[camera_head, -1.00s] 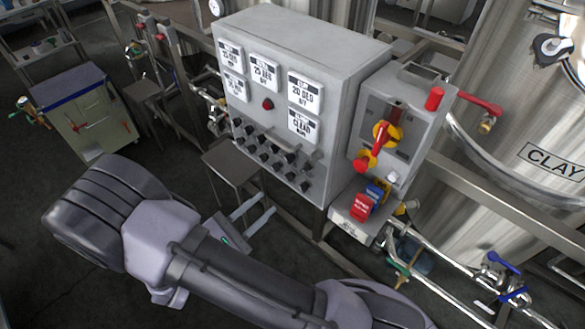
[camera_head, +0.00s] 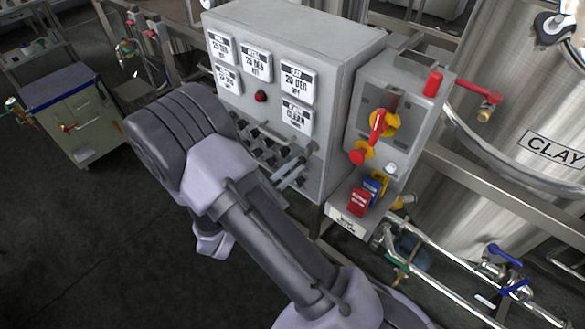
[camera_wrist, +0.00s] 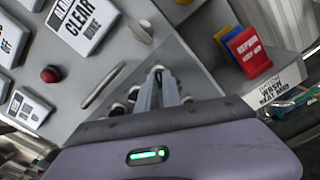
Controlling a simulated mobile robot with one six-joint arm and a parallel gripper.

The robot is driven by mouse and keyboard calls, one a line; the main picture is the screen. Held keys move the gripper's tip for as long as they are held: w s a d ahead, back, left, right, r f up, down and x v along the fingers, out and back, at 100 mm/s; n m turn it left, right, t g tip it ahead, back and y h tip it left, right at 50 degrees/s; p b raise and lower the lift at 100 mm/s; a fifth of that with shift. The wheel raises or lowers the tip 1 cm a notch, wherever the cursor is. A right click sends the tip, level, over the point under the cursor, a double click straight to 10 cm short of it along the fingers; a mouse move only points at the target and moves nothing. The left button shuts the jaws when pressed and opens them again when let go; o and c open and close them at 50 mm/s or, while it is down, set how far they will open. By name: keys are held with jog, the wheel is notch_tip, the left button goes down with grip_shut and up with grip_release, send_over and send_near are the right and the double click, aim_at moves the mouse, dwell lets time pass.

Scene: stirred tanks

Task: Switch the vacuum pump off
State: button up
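The grey control cabinet (camera_head: 335,110) carries rows of black knobs (camera_head: 258,148) below white labels. I cannot read which knob is the vacuum pump's. My gripper (camera_head: 298,165) is in front of the lower right of these knobs, with its two fingers pointing at the panel. In the wrist view, the fingers (camera_wrist: 160,82) are parallel with a narrow gap between them. Dark knobs show behind and beside them, and I cannot tell whether they touch. Nothing is seen held. My forearm hides the lower left knobs in the head view.
A red lamp (camera_head: 261,96) and a metal bar handle (camera_wrist: 103,85) are on the panel. A CLAY tank (camera_head: 490,120) and pipes fill the right side.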

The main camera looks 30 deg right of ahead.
grip_shut()
jog(key=n+p, duration=0.2)
jog(key=p, duration=0.1)
jog(key=shift+r+n, duration=0.2)
jog(key=shift+n, duration=0.1)
jog(key=n+p, duration=0.2)
jog(key=shift+n+p, duration=0.4)
jog(key=n+p, duration=0.2)
jog(key=n, duration=0.1)
jog(key=shift+f, duration=0.1)
jog(key=shift+f+n+p, duration=0.1)
jog(key=shift+n+p, duration=0.9)
jog(key=shift+n, duration=0.8)
jog(key=o, duration=0.6)
grip_release()
